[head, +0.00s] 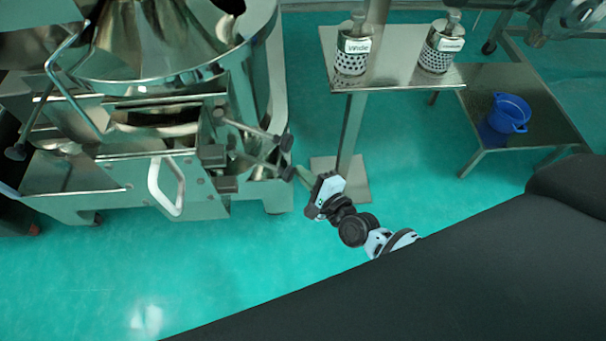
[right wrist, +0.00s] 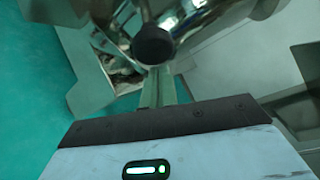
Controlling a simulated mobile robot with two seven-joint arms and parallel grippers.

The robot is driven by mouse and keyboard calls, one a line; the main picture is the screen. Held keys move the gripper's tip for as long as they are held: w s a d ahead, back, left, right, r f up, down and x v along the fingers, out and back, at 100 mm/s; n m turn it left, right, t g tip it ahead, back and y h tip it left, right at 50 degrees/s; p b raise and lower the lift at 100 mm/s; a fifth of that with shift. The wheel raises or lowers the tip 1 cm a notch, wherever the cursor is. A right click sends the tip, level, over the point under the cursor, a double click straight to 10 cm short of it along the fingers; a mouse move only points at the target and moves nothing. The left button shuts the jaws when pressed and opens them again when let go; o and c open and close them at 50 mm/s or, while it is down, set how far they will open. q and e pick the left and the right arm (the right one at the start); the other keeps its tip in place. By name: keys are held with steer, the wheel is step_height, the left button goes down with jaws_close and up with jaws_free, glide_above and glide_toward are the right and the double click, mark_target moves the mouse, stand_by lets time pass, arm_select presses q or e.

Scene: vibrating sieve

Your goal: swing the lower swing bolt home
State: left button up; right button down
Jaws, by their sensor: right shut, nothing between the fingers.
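The sieve machine (head: 70,178) stands at the left of the head view. Two swing bolts stick out to the right from its side, each a metal rod with a black knob. The upper swing bolt (head: 250,128) ends in a knob just above the lower one's. The lower swing bolt (head: 262,163) has its knob beside my right fingertips. My right gripper (head: 300,172) is shut and empty, pointing at that knob from the lower right. In the right wrist view a round black knob (right wrist: 153,45) sits just beyond the shut fingers (right wrist: 158,88); contact cannot be told. My left gripper is out of view.
A white loop handle (head: 167,187) and dark blocks (head: 214,155) are on the machine front. A metal stand (head: 400,75) with two labelled canisters stands behind my gripper. A low table (head: 545,110) holds a blue pot (head: 509,113). Green floor is clear below.

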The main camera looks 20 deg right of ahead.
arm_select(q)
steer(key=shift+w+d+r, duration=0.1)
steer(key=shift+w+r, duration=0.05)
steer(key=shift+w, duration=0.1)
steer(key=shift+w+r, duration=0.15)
